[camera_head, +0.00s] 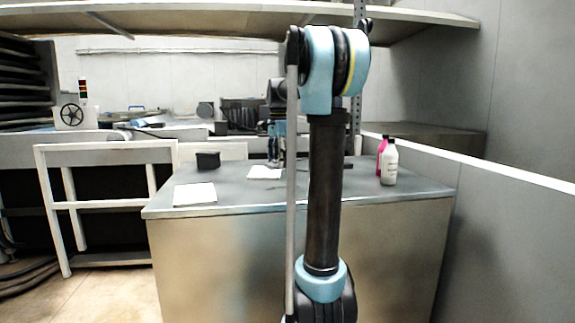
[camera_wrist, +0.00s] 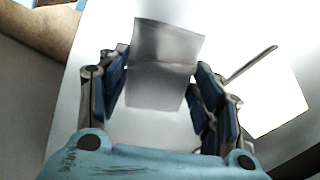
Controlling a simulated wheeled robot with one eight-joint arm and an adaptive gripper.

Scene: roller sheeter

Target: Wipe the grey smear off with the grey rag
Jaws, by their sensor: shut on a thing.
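My gripper (camera_wrist: 163,72) has its blue fingers on either side of a grey, creased, flat piece that looks like the grey rag (camera_wrist: 160,88). It is shut on it, over a pale surface; whether the rag touches that surface I cannot tell. In the head view my gripper (camera_head: 273,158) is low over the grey tabletop (camera_head: 235,190), partly hidden behind my arm. I cannot make out the grey smear in either view; it may be hidden under the rag or my arm.
A white sheet (camera_head: 195,194) lies front left on the table, another (camera_head: 265,172) near my gripper. A dark box (camera_head: 208,160) stands behind. A white bottle (camera_head: 389,163) and a pink bottle (camera_head: 381,152) stand at right. A thin dark item (camera_wrist: 252,63) shows in the wrist view.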

